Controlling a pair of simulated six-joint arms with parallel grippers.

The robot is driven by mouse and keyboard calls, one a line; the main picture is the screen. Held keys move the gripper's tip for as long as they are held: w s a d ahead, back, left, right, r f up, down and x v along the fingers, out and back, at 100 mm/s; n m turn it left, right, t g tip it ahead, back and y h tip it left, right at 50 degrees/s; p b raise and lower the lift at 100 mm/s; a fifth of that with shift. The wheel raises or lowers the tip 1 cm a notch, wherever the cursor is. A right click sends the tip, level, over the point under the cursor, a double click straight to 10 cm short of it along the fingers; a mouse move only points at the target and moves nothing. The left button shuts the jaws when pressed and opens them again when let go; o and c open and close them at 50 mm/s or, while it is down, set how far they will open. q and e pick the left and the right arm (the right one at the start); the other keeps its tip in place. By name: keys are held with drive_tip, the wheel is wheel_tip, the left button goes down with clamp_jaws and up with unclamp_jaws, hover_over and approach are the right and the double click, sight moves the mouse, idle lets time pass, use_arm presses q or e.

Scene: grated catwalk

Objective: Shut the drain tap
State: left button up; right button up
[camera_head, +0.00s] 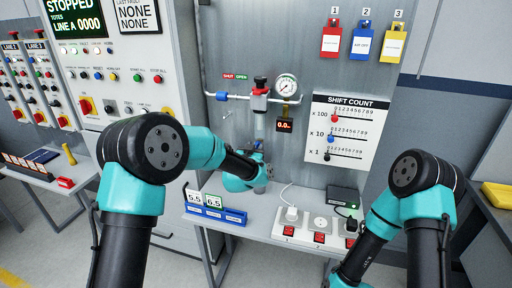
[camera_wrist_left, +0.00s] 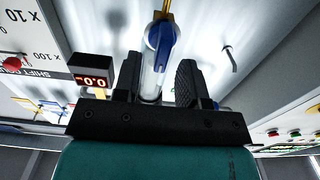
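The drain tap's blue lever (camera_wrist_left: 162,45) shows in the left wrist view at the end of a pale pipe, lying roughly along that pipe. In the head view a small bit of blue (camera_head: 258,147) shows low on the pipe, mostly hidden by my left arm. My left gripper (camera_wrist_left: 158,78) has its two dark fingers apart, with the pipe seen between them and the lever just past the tips. I cannot tell whether it touches. In the head view the left gripper is largely hidden behind its own wrist. My right gripper is not in view.
Above are a red valve (camera_head: 260,88), a round gauge (camera_head: 287,85) and a small display (camera_head: 285,126). The shift count panel (camera_head: 345,130) is at right. Below, a power strip (camera_head: 305,236), a black box (camera_head: 342,196) and a blue number holder (camera_head: 213,213) crowd the shelf.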

use_arm(q)
drive_tip(key=shift+x, duration=0.95)
clamp_jaws()
